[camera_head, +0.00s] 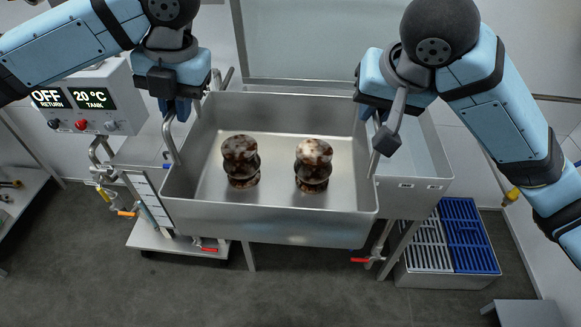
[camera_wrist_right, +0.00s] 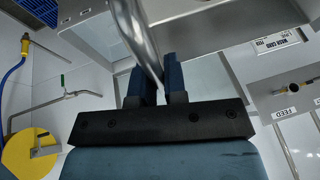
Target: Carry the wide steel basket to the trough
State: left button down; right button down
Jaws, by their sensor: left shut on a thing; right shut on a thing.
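The wide steel basket (camera_head: 270,222) is a rectangular steel pan, roughly level, in the middle of the head view. Two brown, mottled, stacked-looking pieces (camera_head: 240,160) (camera_head: 313,165) stand inside it. My left gripper (camera_head: 176,106) is shut on its left bar handle (camera_head: 169,138). My right gripper (camera_head: 376,116) is shut on its right bar handle (camera_head: 375,160); in the right wrist view the fingers (camera_wrist_right: 157,88) clamp the steel tube (camera_wrist_right: 138,40). A steel trough (camera_head: 415,187) shows behind and right of the basket, which hides much of it.
A control box (camera_head: 90,100) reading OFF and 20 °C stands at the left. Red-handled valves (camera_head: 205,247) sit below the basket. A bin with grey and blue slatted racks (camera_head: 465,235) stands on the floor at right.

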pick_arm(q)
jog(key=shift+d+r, duration=0.2)
pick_arm(e)
jog(key=shift+w+d+r, duration=0.1)
jog(key=shift+d+r, duration=0.1)
jog(key=shift+d, duration=0.15)
pick_arm(q)
jog(key=shift+w+f, duration=0.1)
jog(key=shift+w, duration=0.05)
pick_arm(e)
jog(key=shift+w+f, duration=0.1)
